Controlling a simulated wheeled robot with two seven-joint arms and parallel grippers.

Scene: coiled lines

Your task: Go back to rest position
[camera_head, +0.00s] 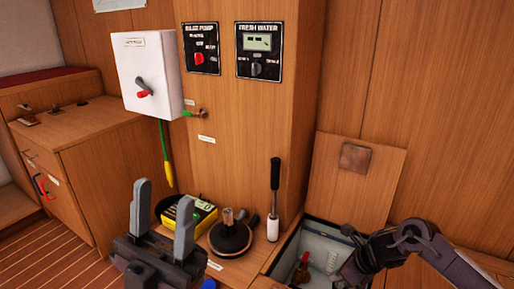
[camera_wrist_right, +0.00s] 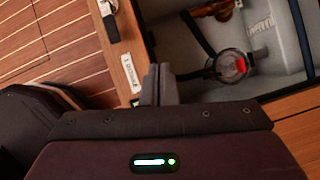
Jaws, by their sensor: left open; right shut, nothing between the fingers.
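My left gripper (camera_head: 163,203) is in the lower left of the head view, its two grey fingers upright and apart with nothing between them. It is in front of the wooden ledge, left of a round black fitting (camera_head: 231,235). My right arm comes in from the right in the head view and reaches down over an open locker (camera_head: 268,262). Its fingers cannot be made out there. In the right wrist view my right gripper (camera_wrist_right: 161,72) is shut and empty by the locker's labelled wooden edge.
The locker's lid (camera_head: 343,185) stands open. A black-handled lever (camera_head: 274,190) rises beside the locker. A yellow-black box (camera_head: 187,217) is behind my left gripper. A white switch box (camera_head: 146,75) and two panels (camera_head: 258,52) are on the wood. Striped floor (camera_head: 50,255) is clear at left.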

